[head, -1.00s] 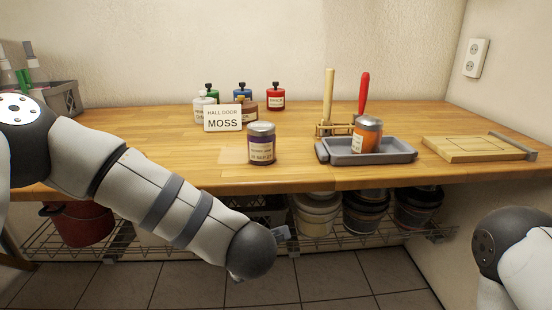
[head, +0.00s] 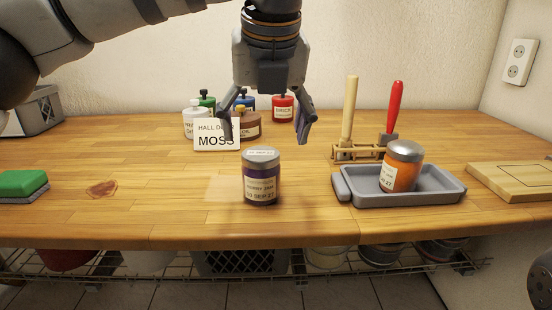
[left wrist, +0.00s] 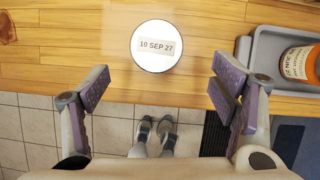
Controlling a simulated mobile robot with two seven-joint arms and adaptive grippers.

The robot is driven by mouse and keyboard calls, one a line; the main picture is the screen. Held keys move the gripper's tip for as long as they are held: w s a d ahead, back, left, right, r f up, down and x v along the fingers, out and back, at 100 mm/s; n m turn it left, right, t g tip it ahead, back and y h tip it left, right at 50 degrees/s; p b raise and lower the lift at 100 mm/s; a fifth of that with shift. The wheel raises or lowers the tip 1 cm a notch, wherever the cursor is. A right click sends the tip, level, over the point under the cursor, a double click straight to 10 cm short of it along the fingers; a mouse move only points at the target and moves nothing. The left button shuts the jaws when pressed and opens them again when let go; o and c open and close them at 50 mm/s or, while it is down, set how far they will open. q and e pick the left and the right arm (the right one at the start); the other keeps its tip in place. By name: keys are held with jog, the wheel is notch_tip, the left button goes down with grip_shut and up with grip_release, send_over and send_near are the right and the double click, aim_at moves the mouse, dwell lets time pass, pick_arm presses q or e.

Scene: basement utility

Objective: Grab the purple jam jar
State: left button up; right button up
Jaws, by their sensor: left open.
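The purple jam jar (head: 261,180) stands upright on the wooden worktop, near its front edge, with a silver lid and a pale label. In the left wrist view its round lid (left wrist: 157,47) shows from above, with a "10 SEP 27" label. My left gripper (head: 267,132) is open and empty, pointing down above the jar and apart from it. In the left wrist view, the jar lid lies beyond the open fingers (left wrist: 160,92), between their lines. My right gripper is out of view.
A grey tray (head: 445,196) holding a tilted orange jar (head: 402,167) is to the right. A MOSS sign (head: 217,142) and several small paint jars stand behind. The worktop beside the jar is clear.

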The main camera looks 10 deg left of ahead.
aim_at(263, 158)
pick_arm(q)
jog(key=shift+w+f, duration=0.25)
jog(key=shift+w, duration=0.2)
jog(key=f, duration=0.2)
jog(key=a+f+b, duration=0.1)
jog(key=f, duration=0.1)
jog(key=shift+w+f, duration=0.15)
jog(key=shift+f, duration=0.1)
jog(key=x, duration=0.3)
jog(key=w+b+x, duration=0.1)
jog(key=x, duration=0.2)
jog(key=shift+a+r, duration=0.2)
jog(key=shift+r, duration=0.05)
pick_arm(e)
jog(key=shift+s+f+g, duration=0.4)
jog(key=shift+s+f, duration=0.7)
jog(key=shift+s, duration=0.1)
pick_arm(q)
jog(key=shift+r, duration=0.1)
jog(key=c, duration=1.7)
